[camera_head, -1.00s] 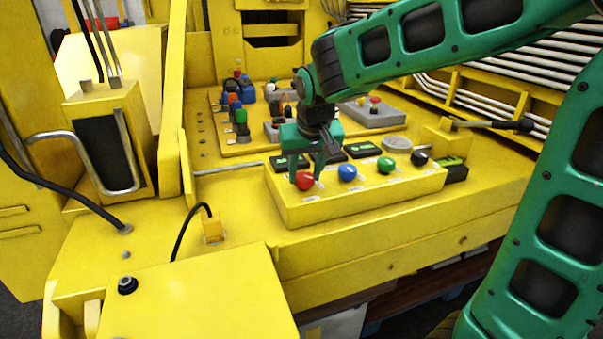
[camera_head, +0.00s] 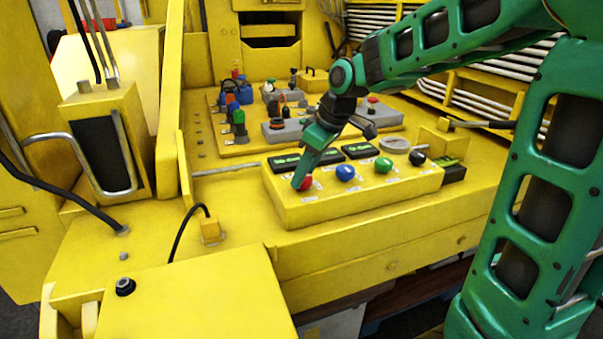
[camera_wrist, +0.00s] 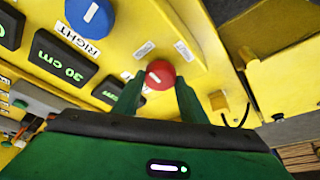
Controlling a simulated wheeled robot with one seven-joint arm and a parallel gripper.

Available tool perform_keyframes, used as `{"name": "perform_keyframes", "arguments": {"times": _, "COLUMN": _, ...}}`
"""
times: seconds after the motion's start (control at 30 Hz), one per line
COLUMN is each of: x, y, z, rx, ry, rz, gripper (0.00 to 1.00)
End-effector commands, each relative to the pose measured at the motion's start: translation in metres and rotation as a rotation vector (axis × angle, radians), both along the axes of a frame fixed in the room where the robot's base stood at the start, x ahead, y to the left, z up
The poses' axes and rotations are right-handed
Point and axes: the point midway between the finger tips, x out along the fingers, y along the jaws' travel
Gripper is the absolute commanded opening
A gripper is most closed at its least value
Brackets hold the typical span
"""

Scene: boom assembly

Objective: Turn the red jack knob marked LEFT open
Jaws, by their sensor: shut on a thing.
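The red knob (camera_head: 304,184) is at the left end of the yellow control box (camera_head: 375,196) in the head view. It also shows in the wrist view (camera_wrist: 160,74), with a white mark on its face. My gripper (camera_head: 303,180) is shut on the red knob, one green finger on each side of it. In the wrist view the fingers (camera_wrist: 157,97) reach up to the knob from below. In the head view my gripper hides part of the knob. The label for the red knob cannot be read.
The blue knob (camera_head: 345,172) is beside the red one, with a RIGHT label near it in the wrist view. A green knob (camera_head: 383,165) and a black knob (camera_head: 417,158) follow to the right. Green-lit displays (camera_head: 284,163) line the box's back. A black cable (camera_head: 180,231) rises at left.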

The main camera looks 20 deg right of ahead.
Motion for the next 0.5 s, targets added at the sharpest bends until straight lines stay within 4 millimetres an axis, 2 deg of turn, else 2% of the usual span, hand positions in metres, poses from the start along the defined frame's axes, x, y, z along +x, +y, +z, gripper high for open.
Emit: {"name": "perform_keyframes", "arguments": {"times": 0.5, "x": 0.0020, "y": -0.0022, "z": 0.0008, "rx": -0.002, "ry": -0.003, "rz": 0.085, "gripper": 0.16}}
